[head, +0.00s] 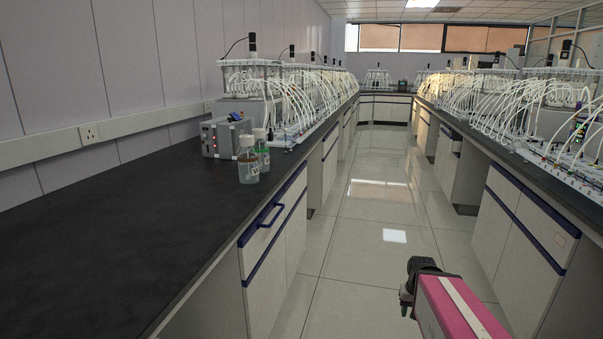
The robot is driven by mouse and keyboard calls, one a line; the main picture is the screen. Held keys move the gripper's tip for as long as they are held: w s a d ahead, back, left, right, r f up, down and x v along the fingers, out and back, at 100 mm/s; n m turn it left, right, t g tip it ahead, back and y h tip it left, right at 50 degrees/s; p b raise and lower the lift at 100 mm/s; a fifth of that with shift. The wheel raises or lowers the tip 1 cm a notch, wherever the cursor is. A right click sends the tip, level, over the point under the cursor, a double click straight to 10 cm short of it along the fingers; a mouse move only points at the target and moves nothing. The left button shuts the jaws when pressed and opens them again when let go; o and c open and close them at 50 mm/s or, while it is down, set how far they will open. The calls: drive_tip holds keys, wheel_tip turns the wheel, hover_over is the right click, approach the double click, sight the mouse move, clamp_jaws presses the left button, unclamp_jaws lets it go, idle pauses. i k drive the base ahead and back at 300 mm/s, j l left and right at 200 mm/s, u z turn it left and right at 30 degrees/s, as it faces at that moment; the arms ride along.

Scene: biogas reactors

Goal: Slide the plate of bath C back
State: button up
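No bath in view carries a readable letter, so I cannot tell which is bath C or pick out its plate. A reactor bath (250,82) with bottles and many white tubes stands on the left bench. Another bath (552,92) with tubes stands on the right bench, and more follow farther back. The dark end of my pink arm, with my gripper (406,298), shows at the bottom right over the aisle, away from every bath. Its fingers are too unclear to tell open from shut.
The tiled aisle (375,235) between the benches is clear. Drawer handles (268,215) stick out along its left side.

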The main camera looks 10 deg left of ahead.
sight(254, 62)
drive_tip(key=i, duration=1.8)
drive_tip(key=i+l+u, duration=0.1)
drive_tip(key=i+u, duration=0.4)
drive_tip(key=i+l+u, duration=0.25)
drive_tip(key=i+u, duration=0.2)
drive_tip(key=u, duration=1.95)
drive_tip(key=z, duration=1.45)
drive_tip(key=i+l+u, duration=0.1)
drive_tip(key=l, duration=0.2)
drive_tip(key=i+l+u, duration=0.1)
drive_tip(key=i+l, duration=0.15)
drive_tip(key=l, duration=0.35)
drive_tip(key=j+u, duration=0.05)
